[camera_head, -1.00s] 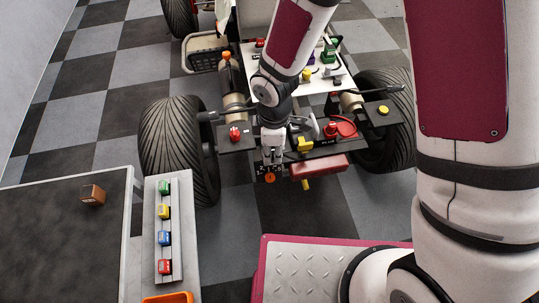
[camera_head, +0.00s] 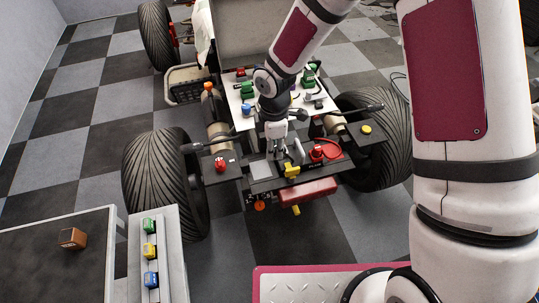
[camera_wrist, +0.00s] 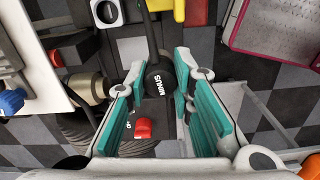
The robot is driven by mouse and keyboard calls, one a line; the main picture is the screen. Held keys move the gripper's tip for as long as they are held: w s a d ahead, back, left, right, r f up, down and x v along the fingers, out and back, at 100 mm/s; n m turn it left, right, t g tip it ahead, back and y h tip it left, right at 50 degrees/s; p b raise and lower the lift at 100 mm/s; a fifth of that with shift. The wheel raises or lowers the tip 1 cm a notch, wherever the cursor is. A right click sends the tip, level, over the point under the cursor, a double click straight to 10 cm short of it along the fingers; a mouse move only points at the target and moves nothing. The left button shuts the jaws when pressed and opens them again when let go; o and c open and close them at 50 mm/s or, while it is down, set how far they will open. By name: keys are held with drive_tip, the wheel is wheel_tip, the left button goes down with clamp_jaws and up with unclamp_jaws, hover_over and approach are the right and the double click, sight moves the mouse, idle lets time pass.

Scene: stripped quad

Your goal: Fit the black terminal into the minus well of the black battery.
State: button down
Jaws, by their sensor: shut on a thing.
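My gripper (camera_head: 277,156) is above the left part of the black battery (camera_head: 319,167) at the rear of the quad. In the wrist view, my gripper (camera_wrist: 157,85) has teal finger pads closed on the black terminal (camera_wrist: 154,82), which is marked MINUS. A black cable runs from the terminal toward the top of that view. In the head view, the terminal is hidden or too small to make out. A red terminal (camera_head: 317,152) with a red cable sits on the right part of the battery. I cannot clearly identify the minus well.
A yellow clamp (camera_head: 291,171) stands right of my gripper. A red knob (camera_head: 220,166) is on the left bracket. The white panel (camera_head: 238,121) with coloured parts is behind. Wheels flank the battery. A side table (camera_head: 35,225) and a strip of coloured blocks are at left.

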drive_tip(key=shift+w+d, duration=0.1)
drive_tip(key=shift+w, duration=0.25)
drive_tip(key=w+d+n+b, duration=0.1)
drive_tip(key=w+d+b, duration=0.1)
drive_tip(key=w, duration=0.5)
drive_tip(key=shift+w+d, duration=0.15)
drive_tip(key=shift+d, duration=0.2)
